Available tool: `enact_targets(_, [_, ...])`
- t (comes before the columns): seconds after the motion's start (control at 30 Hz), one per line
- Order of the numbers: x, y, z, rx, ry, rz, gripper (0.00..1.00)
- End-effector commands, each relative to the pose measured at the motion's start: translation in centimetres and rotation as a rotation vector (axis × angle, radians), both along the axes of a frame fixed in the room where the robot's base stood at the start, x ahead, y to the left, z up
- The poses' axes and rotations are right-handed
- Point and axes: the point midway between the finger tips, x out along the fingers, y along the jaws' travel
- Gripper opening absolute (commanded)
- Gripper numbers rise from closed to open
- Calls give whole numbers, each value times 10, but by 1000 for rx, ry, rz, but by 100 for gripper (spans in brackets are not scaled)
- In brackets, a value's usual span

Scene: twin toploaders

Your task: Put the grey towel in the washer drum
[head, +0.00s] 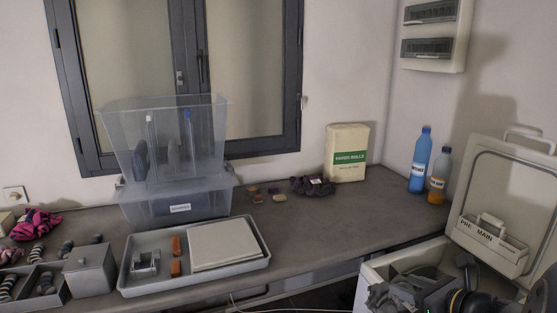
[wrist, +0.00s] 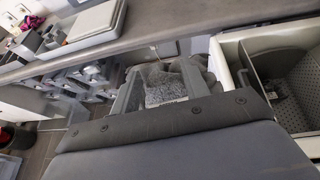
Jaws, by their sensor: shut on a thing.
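The grey towel (wrist: 165,92) is a fuzzy, bunched cloth between the two fingers of my gripper (wrist: 163,85) in the wrist view. My gripper is shut on it. The towel hangs beyond the fingertips, and its lower part is hidden. The open top-loading washer (head: 375,273) stands at the lower right of the head view, its lid (head: 545,185) raised. My arm covers much of its opening there.
The worktop (head: 310,222) carries a grey tray (head: 195,280), clear bins (head: 185,200), a detergent box (head: 347,153), a dark cloth (head: 313,186) and two bottles (head: 421,160). A pink cloth (head: 36,224) lies far left. The raised lid bounds the washer's right side.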

Motion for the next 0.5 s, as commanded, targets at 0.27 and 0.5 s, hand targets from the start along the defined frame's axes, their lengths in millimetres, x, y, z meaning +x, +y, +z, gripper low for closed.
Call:
enact_targets(0.27, [20, 18, -5, 1, 0, -6, 1])
enact_targets(0.5, [41, 41, -15, 1, 2, -27, 1])
